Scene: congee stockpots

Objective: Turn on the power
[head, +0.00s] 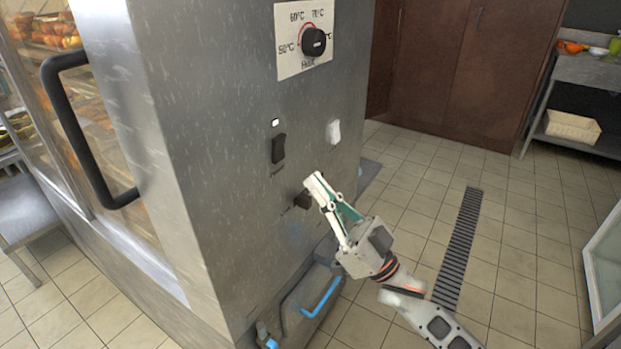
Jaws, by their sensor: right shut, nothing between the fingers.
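A grey metal cabinet (225,110) stands with its control side facing me. On it are a black rocker switch (278,149), a small white lamp or button (275,122) above it, and a white switch (333,131) to the right. Higher up is a black temperature knob (313,42) on a pale dial plate (288,20). A small dark knob (303,199) sits lower down, partly behind my fingers. My right gripper (317,184) is shut and empty, its tips below the switches and by the dark knob. I cannot tell whether they touch the cabinet. My left gripper is not in view.
A black door handle (72,120) juts out at the glass front on the left, with food behind it. A drawer with a blue handle (321,298) is low under my gripper. Tiled floor (510,230) with a drain grate (460,245) lies open to the right.

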